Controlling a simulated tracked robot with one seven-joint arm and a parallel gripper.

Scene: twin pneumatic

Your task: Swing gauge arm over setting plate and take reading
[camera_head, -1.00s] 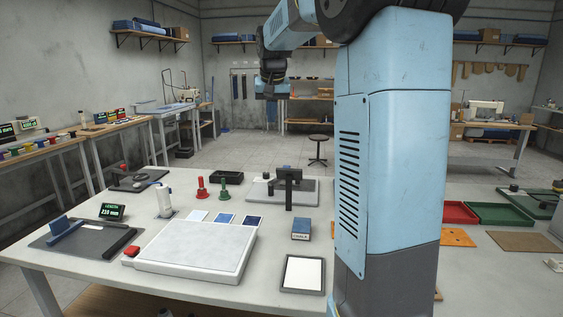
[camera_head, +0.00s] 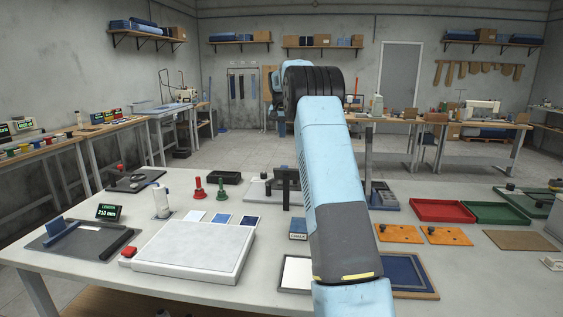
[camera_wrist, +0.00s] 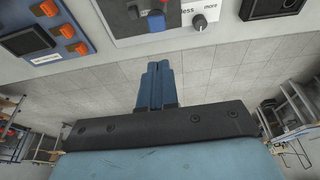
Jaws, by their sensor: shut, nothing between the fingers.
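My gripper (camera_wrist: 158,88) is in the middle of the wrist view, its blue fingers shut and empty over the tiled floor, apart from the bench panel at the top. In the head view I cannot make it out behind my arm. In the head view a black upright stand with a crosspiece (camera_head: 285,180) rises from a grey plate (camera_head: 256,190), partly hidden by my arm. A dark base with a red-topped post (camera_head: 121,168) stands at the far left of the bench. I cannot tell which part is the gauge arm or the setting plate.
A knob (camera_wrist: 199,22) marked "more" and a blue unit with orange squares (camera_wrist: 35,45) show in the wrist view. The bench also holds a white slab (camera_head: 190,248), a length display (camera_head: 108,211), red and green handles (camera_head: 198,187) and a red tray (camera_head: 443,210).

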